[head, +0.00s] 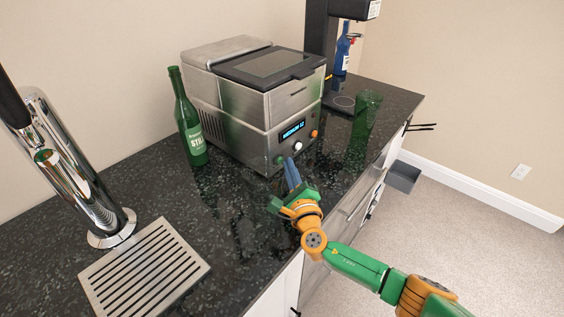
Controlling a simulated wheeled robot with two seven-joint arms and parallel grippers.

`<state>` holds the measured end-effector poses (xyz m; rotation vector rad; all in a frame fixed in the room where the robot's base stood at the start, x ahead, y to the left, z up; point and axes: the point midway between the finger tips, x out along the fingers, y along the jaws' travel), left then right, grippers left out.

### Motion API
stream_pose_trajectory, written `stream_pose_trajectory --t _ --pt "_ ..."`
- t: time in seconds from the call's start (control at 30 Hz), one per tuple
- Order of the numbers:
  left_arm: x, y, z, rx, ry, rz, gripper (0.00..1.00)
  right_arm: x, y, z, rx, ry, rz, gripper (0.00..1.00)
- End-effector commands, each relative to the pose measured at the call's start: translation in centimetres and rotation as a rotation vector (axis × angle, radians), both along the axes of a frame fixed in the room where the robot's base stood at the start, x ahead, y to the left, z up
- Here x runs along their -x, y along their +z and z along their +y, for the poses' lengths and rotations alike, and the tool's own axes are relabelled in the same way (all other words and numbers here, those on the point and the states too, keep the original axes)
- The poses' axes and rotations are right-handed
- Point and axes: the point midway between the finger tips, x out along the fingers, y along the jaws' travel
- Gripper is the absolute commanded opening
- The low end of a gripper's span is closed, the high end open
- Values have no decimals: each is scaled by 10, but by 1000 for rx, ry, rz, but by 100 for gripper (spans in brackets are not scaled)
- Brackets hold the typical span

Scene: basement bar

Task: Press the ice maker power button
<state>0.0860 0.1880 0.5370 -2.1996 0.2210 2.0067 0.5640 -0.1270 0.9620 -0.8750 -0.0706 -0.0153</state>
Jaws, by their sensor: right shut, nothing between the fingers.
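The ice maker (243,122) is a steel box with a dark lid window, standing on the black counter. Its front has a lit blue display (292,130), a white knob (297,146), an orange button (314,134) and a green button (281,160) at the lower left. My right gripper (290,163) is shut and empty, its fingertips pointing at the front panel just right of the green button. I cannot tell whether the fingertips touch the panel. My left gripper is not in view.
A green bottle (189,121) stands close to the ice maker's left side. A chrome tap (68,165) and slotted drip tray (145,270) are at left.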

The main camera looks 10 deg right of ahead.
Motion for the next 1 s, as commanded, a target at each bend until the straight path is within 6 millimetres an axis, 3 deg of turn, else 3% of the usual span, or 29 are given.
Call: stream_pose_trajectory --t 0.8,1.0 --pt "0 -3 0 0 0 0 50 -6 0 4 0 -1 1 0" --pt "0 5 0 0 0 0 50 1 2 -1 0 0 1 0"
